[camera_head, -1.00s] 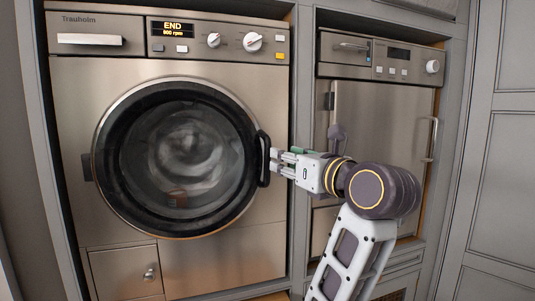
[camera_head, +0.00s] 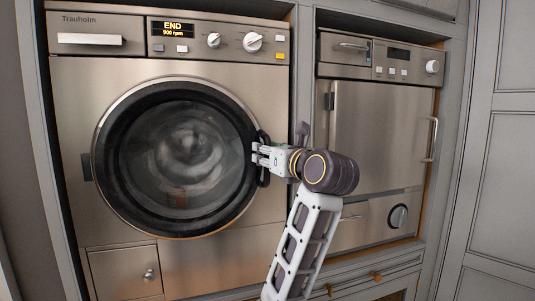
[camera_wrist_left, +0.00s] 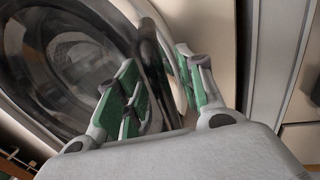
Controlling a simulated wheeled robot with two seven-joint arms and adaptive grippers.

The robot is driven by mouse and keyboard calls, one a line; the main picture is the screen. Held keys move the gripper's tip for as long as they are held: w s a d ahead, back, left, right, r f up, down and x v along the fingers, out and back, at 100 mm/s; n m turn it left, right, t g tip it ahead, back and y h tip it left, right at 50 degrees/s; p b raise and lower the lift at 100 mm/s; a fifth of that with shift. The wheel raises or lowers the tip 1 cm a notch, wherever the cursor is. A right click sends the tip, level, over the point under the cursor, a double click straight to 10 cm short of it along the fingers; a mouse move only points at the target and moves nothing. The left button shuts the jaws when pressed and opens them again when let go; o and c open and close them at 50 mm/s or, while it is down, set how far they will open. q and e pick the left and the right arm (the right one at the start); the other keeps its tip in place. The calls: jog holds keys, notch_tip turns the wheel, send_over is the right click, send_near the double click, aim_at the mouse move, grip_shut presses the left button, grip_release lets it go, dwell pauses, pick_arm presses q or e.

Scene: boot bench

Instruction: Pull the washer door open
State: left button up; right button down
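The washer door (camera_head: 180,150) is a round dark glass door with a black ring and appears closed. Its black upright handle (camera_head: 265,179) is on the door's right edge, partly hidden by my left gripper (camera_head: 259,154). In the left wrist view, the handle (camera_wrist_left: 152,60) passes between the green-padded fingers of my left gripper (camera_wrist_left: 158,75). The fingers are spread, one on each side of the handle, with visible space between; firm contact cannot be seen. My right gripper is not in view.
The washer's control panel (camera_head: 215,38) reads END. A second steel appliance (camera_head: 385,130) with an upright handle stands right of the washer, behind my arm. A small hatch (camera_head: 125,272) is below the door. Grey cabinet panels (camera_head: 505,150) line the right side.

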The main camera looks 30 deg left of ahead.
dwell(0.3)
pick_arm(q)
grip_shut()
dwell(0.4)
